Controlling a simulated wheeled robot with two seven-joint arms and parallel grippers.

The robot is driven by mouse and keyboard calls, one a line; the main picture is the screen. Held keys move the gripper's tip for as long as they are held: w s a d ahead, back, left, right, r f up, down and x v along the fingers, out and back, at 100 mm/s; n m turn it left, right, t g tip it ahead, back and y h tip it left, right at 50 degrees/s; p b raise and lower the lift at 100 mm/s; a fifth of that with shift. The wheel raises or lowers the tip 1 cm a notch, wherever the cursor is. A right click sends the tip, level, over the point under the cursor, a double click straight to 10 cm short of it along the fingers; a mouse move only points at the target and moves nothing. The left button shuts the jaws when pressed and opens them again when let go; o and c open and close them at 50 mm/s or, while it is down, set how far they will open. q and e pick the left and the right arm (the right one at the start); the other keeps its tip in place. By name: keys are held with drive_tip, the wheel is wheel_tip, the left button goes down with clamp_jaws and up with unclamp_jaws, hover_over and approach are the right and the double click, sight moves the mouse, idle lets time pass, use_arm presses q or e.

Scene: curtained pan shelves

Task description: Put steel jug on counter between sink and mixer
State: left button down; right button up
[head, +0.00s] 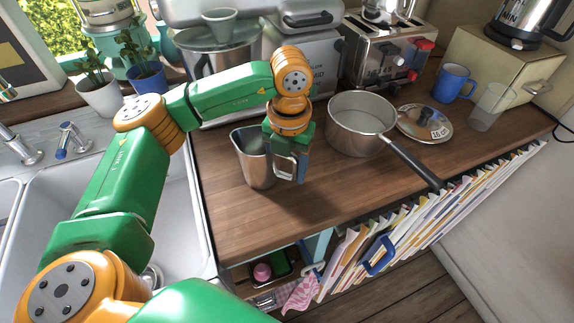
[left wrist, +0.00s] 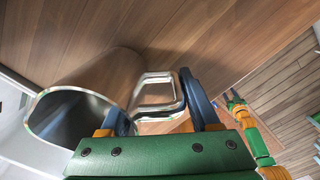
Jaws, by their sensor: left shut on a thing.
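The steel jug (head: 252,160) is upright over the wooden counter (head: 330,190), just right of the sink (head: 178,225). My left gripper (head: 297,170) is shut on its handle, at the jug's right side. A grey appliance with a steel bowl (head: 218,62), apparently the mixer, stands behind the jug. My right gripper (left wrist: 232,98) shows small in the left wrist view; its finger state is unclear.
A saucepan (head: 358,125) stands right of the jug, its handle pointing toward the counter's front edge. A lid (head: 424,122), blue mug (head: 452,82) and toaster (head: 385,50) are farther right. Bare counter lies in front of the jug. Files (head: 430,225) fill the shelf below.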

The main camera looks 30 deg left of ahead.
use_arm(q)
drive_tip(key=shift+f, duration=0.15)
drive_tip(key=shift+c, duration=0.2)
unclamp_jaws()
drive_tip(key=shift+r, duration=0.4)
wheel_tip(320, 180, up, 6)
drive_tip(key=shift+d+r+b, duration=0.15)
drive_tip(key=shift+r+b, duration=0.1)
drive_tip(key=shift+b, duration=0.25)
